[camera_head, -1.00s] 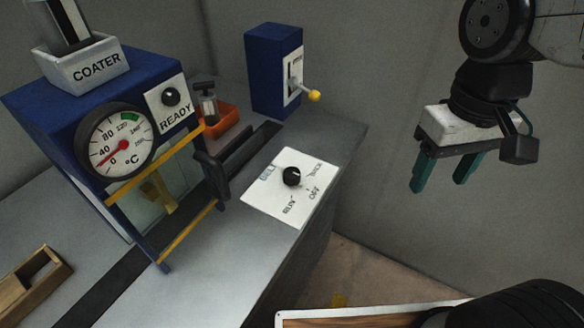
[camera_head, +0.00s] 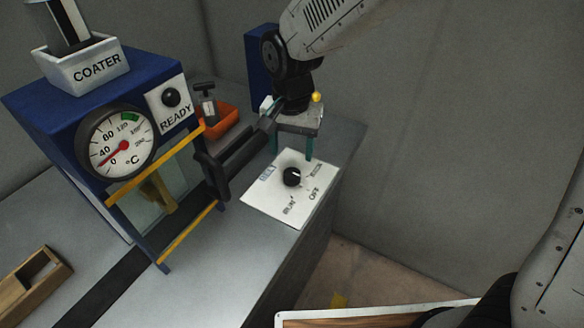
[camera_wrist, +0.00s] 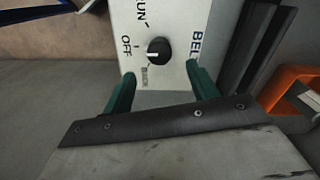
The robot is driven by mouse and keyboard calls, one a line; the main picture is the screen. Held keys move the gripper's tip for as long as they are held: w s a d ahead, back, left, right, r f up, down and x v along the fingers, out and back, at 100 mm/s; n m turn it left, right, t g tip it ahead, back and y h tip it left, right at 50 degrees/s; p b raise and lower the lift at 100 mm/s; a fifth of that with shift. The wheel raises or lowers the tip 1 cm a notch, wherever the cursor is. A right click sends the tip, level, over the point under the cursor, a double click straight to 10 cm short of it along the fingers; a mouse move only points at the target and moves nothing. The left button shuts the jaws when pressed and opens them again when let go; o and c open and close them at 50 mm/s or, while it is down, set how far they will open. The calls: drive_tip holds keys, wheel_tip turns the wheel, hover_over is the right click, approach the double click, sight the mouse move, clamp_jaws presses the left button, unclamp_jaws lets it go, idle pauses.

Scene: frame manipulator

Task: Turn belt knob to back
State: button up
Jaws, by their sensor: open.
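The belt knob (camera_head: 292,177) is a round black knob with a white pointer mark, on a white panel (camera_head: 262,202) labelled BELT, RUN, OFF and BACK. In the wrist view the knob (camera_wrist: 158,50) shows its white mark on the left side, roughly toward the OFF tick. My gripper (camera_head: 293,158) has green fingers and is open and empty, just behind the knob at the panel's far edge. In the wrist view my gripper's fingers (camera_wrist: 160,85) stand apart on either side, short of the knob. The knob is not gripped.
The blue coater (camera_head: 60,110) with its dial and yellow frame stands left of the panel. A dark belt end (camera_head: 240,155) lies beside the panel. Behind are an orange tray (camera_head: 222,122) and a blue box (camera_head: 260,70) with a yellow-tipped lever.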

sight(292, 173)
wheel_tip(292, 173, down, 7)
drive_tip(key=shift+r, duration=0.1)
idle(0.3)
drive_tip(key=c, duration=1)
